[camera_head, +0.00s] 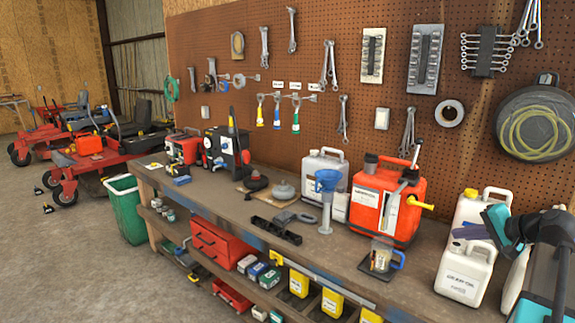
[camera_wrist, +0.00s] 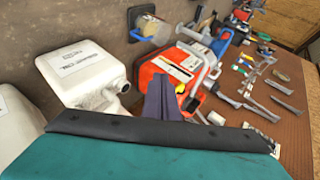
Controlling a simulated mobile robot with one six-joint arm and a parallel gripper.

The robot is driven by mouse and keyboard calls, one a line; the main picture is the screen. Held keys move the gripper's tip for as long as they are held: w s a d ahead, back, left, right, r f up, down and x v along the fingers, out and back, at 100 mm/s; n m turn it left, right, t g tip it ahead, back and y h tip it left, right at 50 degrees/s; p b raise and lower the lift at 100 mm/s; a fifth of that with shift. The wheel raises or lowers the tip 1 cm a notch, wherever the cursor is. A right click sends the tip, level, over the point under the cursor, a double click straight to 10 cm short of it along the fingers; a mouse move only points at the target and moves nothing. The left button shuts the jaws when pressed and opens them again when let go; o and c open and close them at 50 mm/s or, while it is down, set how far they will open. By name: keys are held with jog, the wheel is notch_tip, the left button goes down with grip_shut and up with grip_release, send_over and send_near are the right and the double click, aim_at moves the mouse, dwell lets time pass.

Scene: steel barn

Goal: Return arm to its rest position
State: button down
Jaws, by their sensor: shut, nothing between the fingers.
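My arm (camera_head: 540,248), dark with teal parts, is folded at the right edge of the head view. My gripper (camera_head: 462,233) points left, its dark purple fingers closed together and empty, in front of or above a white jug (camera_head: 466,273) on the bench. In the wrist view my gripper (camera_wrist: 165,95) shows as closed fingers over a teal body, with the red fuel can (camera_wrist: 172,72) beyond them and the white jug (camera_wrist: 85,72) to the left. I cannot tell whether it touches the jug.
The wooden workbench (camera_head: 340,262) runs along a pegboard wall (camera_head: 385,150) hung with tools. On it stand a red fuel can (camera_head: 385,205), a measuring cup (camera_head: 380,258) and several white jugs close around my arm. Open concrete floor (camera_head: 70,270) lies at left.

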jog(key=w+a+f+g+y, duration=0.2)
jog(key=w+a+f, duration=0.3)
jog(key=a+f, duration=0.55)
jog(key=s+a+f+n+g+y, duration=0.1)
jog(key=s+a+f+n+g, duration=0.15)
jog(key=a+f, duration=1.05)
jog(key=s+a+f+n+g+y, duration=0.1)
jog(key=s+a+f+g, duration=0.3)
jog(key=a+f, duration=0.9)
jog(key=s+a+f+n+g+h+b, duration=0.1)
jog(key=s+a+f+g, duration=0.15)
jog(key=s+f, duration=0.65)
jog(key=s+a+f+n+g+h, duration=0.15)
jog(key=s+a+f, duration=0.25)
jog(key=s+f, duration=0.55)
jog(key=s+d+f+n+g+h, duration=0.2)
jog(key=s+f, duration=0.3)
jog(key=s, duration=0.2)
jog(key=s+d+f+n+g+h, duration=0.2)
jog(key=s+f+n+h, duration=0.1)
jog(key=s, duration=0.5)
jog(key=shift+s+d+f, duration=0.2)
jog(key=shift+d+f, duration=0.15)
jog(key=shift+f, duration=0.5)
